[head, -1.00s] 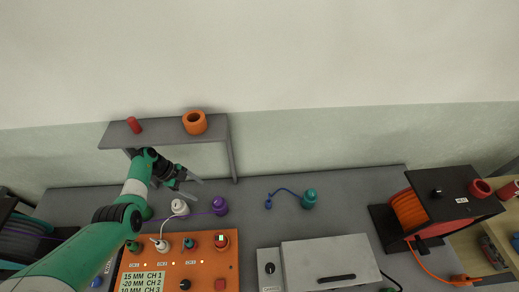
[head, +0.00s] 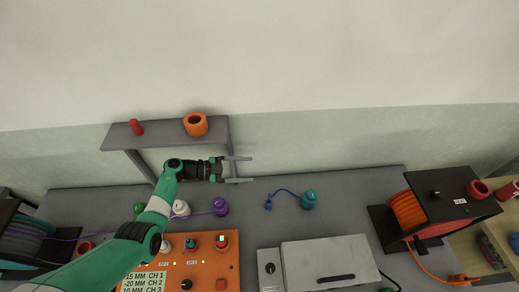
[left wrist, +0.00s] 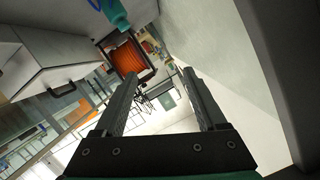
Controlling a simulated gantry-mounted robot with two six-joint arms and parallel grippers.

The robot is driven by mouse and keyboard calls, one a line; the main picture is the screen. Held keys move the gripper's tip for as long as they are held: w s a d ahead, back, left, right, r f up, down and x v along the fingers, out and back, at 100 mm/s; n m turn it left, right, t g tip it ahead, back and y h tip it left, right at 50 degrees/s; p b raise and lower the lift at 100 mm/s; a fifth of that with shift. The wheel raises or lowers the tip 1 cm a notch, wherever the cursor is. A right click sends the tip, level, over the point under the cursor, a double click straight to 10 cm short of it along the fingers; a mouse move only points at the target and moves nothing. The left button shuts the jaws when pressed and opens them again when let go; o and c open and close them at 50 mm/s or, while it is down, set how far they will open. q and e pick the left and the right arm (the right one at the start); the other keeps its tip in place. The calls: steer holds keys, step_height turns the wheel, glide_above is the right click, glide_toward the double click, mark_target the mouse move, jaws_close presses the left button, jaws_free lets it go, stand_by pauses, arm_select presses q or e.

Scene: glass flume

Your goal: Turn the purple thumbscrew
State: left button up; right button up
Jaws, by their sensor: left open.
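The purple thumbscrew (head: 220,206) stands on the grey bench, with a purple cord running left from it. My left gripper (head: 250,169) is open and empty, above and behind the thumbscrew, and its fingers point right. In the left wrist view, both fingers of my left gripper (left wrist: 162,74) are spread with nothing between them. The thumbscrew does not show in that view. My right gripper is in neither view.
A shelf (head: 160,132) holds an orange ring (head: 195,124) and a red cylinder (head: 136,127). An orange control box (head: 205,270) is in front. A white fitting (head: 181,208) is left of the thumbscrew, a teal one (head: 309,199) right. A grey lidded box (head: 330,262) and orange reel (head: 408,210) lie further right.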

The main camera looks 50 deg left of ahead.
arm_select(q)
steer(key=w+d+r+n+t, duration=0.1)
steer(key=d+r+t, duration=0.1)
steer(key=r, duration=0.4)
steer(key=w+d+r+n+t+h, duration=0.1)
steer(key=w+d+r+t, duration=0.1)
steer(key=r+t, duration=0.2)
steer(key=shift+d+r+n+t+p, duration=0.15)
steer(key=shift+r+n+t+p, duration=0.2)
steer(key=shift+r, duration=0.5)
steer(key=shift+w, duration=0.1)
